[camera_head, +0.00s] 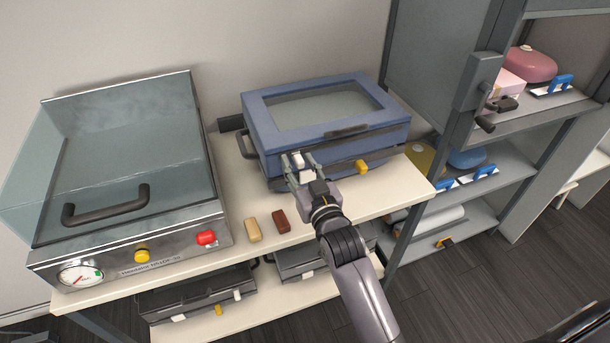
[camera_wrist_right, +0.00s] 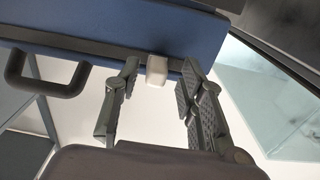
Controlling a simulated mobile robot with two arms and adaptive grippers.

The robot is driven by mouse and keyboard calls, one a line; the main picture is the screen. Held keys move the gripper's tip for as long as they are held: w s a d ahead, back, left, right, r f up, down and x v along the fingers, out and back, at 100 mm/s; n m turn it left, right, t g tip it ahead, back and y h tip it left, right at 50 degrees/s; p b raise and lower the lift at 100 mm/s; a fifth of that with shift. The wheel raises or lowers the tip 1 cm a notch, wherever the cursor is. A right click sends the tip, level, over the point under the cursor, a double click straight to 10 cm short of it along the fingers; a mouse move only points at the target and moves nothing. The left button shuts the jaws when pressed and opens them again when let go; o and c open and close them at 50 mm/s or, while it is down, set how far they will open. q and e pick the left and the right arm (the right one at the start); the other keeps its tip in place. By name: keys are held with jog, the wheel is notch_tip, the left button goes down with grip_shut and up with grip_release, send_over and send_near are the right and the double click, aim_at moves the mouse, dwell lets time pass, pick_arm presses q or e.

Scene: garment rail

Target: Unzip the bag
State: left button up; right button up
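The blue bag (camera_head: 260,125) is a boxy case with a clear window in its lid, lying closed on the shelf top. A white pull tab (camera_head: 297,159) is on its front seam, near the front left corner; a yellow tab (camera_head: 362,167) is further right on the front. My right gripper (camera_head: 298,161) is open at the white tab, a finger on each side. In the right wrist view the white tab (camera_wrist_right: 157,70) sits between the open fingertips (camera_wrist_right: 158,75), with gaps to both. My left gripper is not in view.
A vacuum sealer (camera_head: 130,255) with a clear lid stands left of the bag. A tan block (camera_head: 253,230) and a brown block (camera_head: 281,221) lie in front. Dark cases (camera_head: 195,295) fill the lower shelf. A grey rack (camera_head: 465,130) stands close on the right.

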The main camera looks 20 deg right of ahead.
jog(key=s, duration=1.1)
jog(key=shift+s+d, duration=0.15)
jog(key=shift+s, duration=0.25)
jog(key=s+a+f+n+g, duration=0.1)
jog(key=s+f+g, duration=0.2)
jog(key=f, duration=0.9)
jog(key=s+a+f+g+y, duration=0.1)
jog(key=s+f+g, duration=0.2)
jog(key=f, duration=1)
jog(key=s+a+f+n+g, duration=0.1)
jog(key=s+f+g, duration=0.15)
jog(key=f, duration=0.95)
jog(key=s+d+f+g, duration=0.2)
jog(key=s+d+f, duration=0.1)
jog(key=s+f, duration=0.4)
jog(key=s+d+f+g+h, duration=0.1)
jog(key=s+d+f+g, duration=0.2)
jog(key=s+f, duration=0.4)
jog(key=s+d+f+g, duration=0.3)
jog(key=s+f, duration=0.4)
jog(key=s, duration=0.9)
jog(key=shift+f+h, duration=0.3)
jog(key=shift+f, duration=0.05)
jog(key=shift+g, duration=0.25)
